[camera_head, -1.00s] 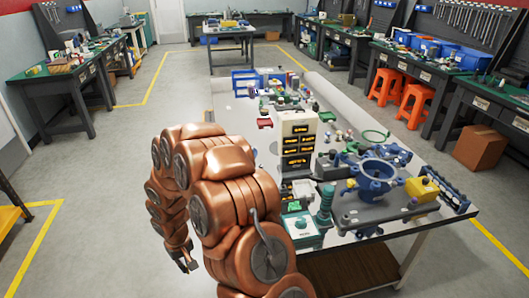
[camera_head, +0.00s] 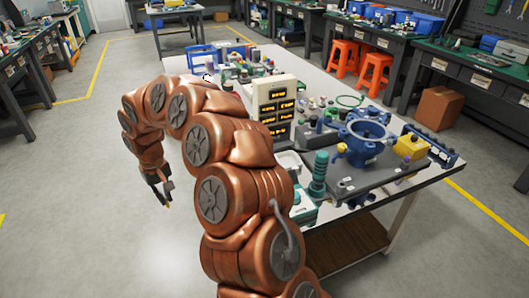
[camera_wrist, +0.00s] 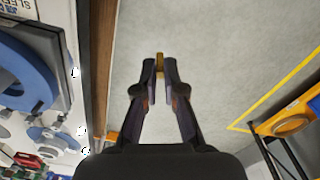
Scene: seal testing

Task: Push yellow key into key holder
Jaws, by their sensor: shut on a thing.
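My gripper (camera_head: 165,192) hangs at the end of my copper arm, over the open floor to the left of the central table (camera_head: 350,212). In the wrist view the two dark fingers of my gripper (camera_wrist: 161,75) are closed on a small yellow-brown piece, which looks like the yellow key (camera_wrist: 160,62). Much of the key is hidden between the fingertips. The gripper is apart from the table. I cannot pick out the key holder in either view; my arm hides part of the table's left side.
The table carries a labelled beige cabinet (camera_head: 272,100), a teal post (camera_head: 319,175), a blue ring fixture (camera_head: 365,140) and a yellow block (camera_head: 410,147). In the wrist view, a yellow-framed stand (camera_wrist: 292,120) is at right. Grey floor is clear below the gripper.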

